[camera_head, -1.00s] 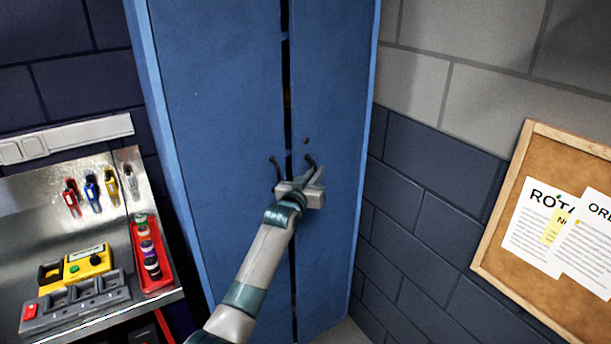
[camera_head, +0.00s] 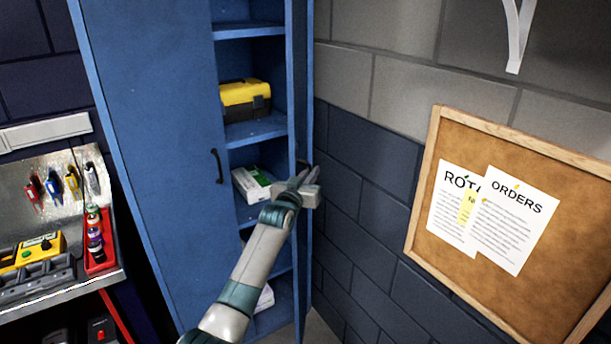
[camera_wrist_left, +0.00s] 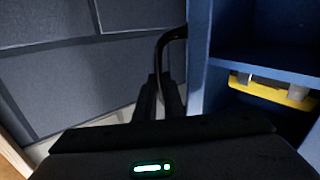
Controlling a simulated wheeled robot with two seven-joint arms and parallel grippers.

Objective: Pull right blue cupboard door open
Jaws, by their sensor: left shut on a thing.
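The blue cupboard stands in the middle of the head view. Its left door (camera_head: 150,130) is closed, with a dark handle (camera_head: 217,165). Its right door (camera_head: 299,75) stands wide open and shows nearly edge-on, with shelves uncovered beside it. My left gripper (camera_head: 307,176) is shut on the right door's dark handle, which is mostly hidden by the gripper in the head view. In the left wrist view the curved handle (camera_wrist_left: 172,38) rises from between the fingers (camera_wrist_left: 160,98). My right gripper is not in view.
A yellow and black toolbox (camera_head: 245,98) and a white-green box (camera_head: 252,184) sit on the shelves. A brick wall and a corkboard (camera_head: 425,205) are to the right. A workbench with a red tray (camera_head: 100,258) is at the left.

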